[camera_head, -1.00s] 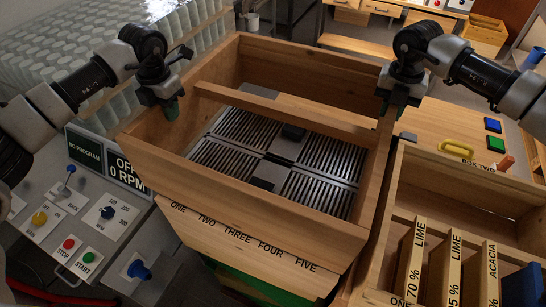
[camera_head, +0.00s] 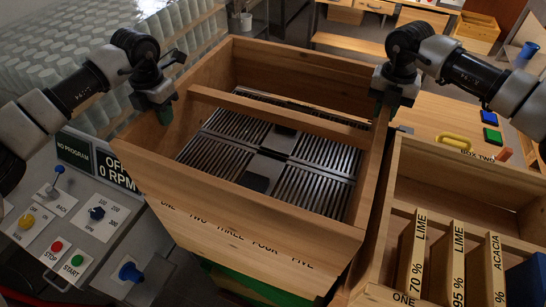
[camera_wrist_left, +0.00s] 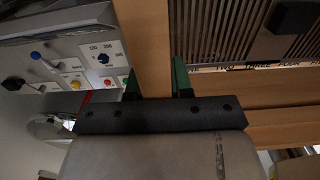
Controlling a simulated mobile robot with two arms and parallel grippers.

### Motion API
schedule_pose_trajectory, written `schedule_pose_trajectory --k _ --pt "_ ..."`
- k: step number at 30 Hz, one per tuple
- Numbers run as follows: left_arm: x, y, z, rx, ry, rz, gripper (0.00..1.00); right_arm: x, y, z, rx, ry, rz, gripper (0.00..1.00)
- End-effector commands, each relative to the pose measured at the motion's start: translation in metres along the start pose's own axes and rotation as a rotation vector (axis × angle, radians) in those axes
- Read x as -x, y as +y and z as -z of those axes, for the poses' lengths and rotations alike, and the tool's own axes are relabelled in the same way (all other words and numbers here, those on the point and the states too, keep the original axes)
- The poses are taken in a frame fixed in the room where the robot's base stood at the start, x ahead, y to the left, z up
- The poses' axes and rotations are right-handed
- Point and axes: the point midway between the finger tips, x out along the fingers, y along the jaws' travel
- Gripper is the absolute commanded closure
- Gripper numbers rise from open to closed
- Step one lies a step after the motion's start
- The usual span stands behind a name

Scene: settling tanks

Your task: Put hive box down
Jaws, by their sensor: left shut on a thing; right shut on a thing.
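The hive box (camera_head: 225,205) is an open wooden box with a bar across its inside. My left gripper (camera_head: 162,112) is shut on its left wall, and the wrist view shows that wall (camera_wrist_left: 144,40) between the green fingers. My right gripper (camera_head: 388,108) is shut on its right wall. Through the box's open bottom I see a slotted metal grate (camera_head: 310,187). A wooden front labelled ONE to FIVE (camera_head: 240,248) lies below the box, its lettering partly covered by the box's lower edge. I cannot tell whether the box touches what is under it.
A wooden crate marked BOX TWO (camera_head: 460,185) with labelled frames stands close on the right. A control panel (camera_head: 75,230) with buttons and knobs is at the left. Stacked pale cylinders (camera_head: 90,70) fill the back left.

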Motion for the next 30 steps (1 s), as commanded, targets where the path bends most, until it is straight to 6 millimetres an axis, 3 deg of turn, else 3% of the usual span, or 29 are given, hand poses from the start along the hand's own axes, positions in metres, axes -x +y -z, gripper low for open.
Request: schedule_pose_trajectory --k 7,8,12,23,30 --pt "-0.016 0.001 0.0 0.002 -0.004 -0.001 1.0 -0.016 0.0 -0.001 -0.002 -0.003 -0.001 1.0" --pt "-0.014 0.001 0.0 0.002 -0.001 -0.001 0.74 -0.014 -0.001 0.0 -0.002 -0.001 0.001 0.74" --pt "-0.013 0.001 0.0 0.002 0.0 0.0 0.53 -0.013 0.0 0.0 -0.001 0.0 0.001 0.53" --pt "-0.007 0.0 0.0 0.0 -0.001 0.0 0.53 -0.013 0.0 0.0 0.0 0.0 0.0 0.53" --pt "0.037 0.0 0.0 0.0 -0.005 -0.001 0.53 -0.013 0.0 0.0 0.0 0.0 0.0 0.53"
